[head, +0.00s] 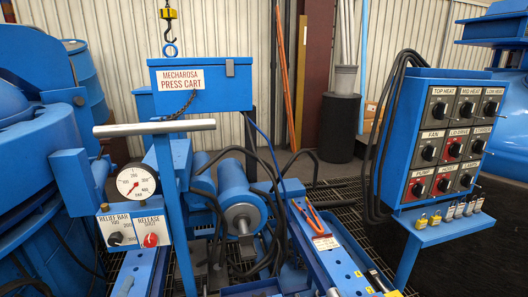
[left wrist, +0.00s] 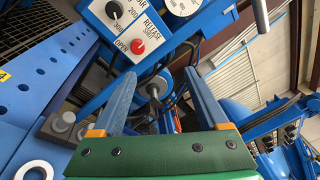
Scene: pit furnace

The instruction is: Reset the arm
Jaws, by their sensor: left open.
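My left gripper (left wrist: 160,74) shows in the left wrist view, with its two fingers apart and nothing between them. Behind the fingers is the press cart's control plate (left wrist: 128,25), seen tilted, with a black knob and a red release knob (left wrist: 137,46). Neither of my grippers shows in the head view. There the blue press cart (head: 201,89) stands in the middle, with a pressure gauge (head: 137,182) and the relief and release plate (head: 133,229) at its left. My right gripper is in neither view.
A blue control box (head: 447,135) with several knobs stands at the right, with small padlocks (head: 447,213) on its shelf. Large blue vessels (head: 30,150) crowd the left. Dark hoses (head: 272,215) and an orange-handled tool (head: 310,217) lie around the cart. A yellow hook (head: 168,14) hangs above.

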